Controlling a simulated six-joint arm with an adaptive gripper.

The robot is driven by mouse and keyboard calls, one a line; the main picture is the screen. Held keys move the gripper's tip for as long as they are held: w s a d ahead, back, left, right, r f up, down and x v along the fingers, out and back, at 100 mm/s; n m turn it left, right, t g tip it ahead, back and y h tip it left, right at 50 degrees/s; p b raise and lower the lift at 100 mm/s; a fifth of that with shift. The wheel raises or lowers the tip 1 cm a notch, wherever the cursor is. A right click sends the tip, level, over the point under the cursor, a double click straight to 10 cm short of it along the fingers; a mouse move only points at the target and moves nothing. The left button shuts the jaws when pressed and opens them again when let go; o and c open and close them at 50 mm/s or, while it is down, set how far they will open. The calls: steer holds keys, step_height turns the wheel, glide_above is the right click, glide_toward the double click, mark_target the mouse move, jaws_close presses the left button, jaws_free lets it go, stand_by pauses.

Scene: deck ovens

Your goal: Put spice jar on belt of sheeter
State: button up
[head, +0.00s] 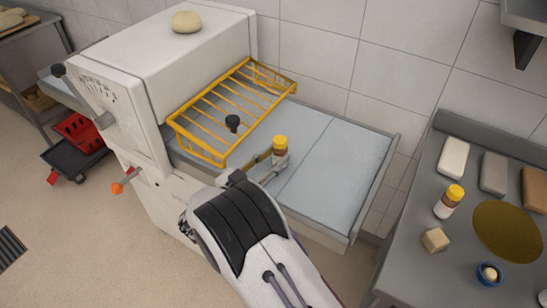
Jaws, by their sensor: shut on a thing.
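A spice jar (279,149) with a yellow lid and brown contents is between the fingers of my gripper (270,163). The gripper is shut on it. The jar looks upright, over the near part of the sheeter's grey-blue belt (340,160). I cannot tell whether its base touches the belt; the fingers hide its lower part. The sheeter (140,75) is a white machine with a yellow wire guard (205,100) to the left of the jar. A second jar (447,201) with a yellow lid stands on the grey table at right.
A dough ball (187,22) lies on top of the sheeter. The grey table (410,245) holds several blocks, a round brown mat (508,232) and a small blue bowl (489,273). The belt's right part is clear.

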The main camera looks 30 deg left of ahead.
steer(key=shift+f, duration=0.1)
steer(key=o, duration=1.3)
steer(key=shift+s, duration=0.15)
steer(key=s+a, duration=0.2)
steer(key=s, duration=0.9)
steer(key=shift+s, duration=0.3)
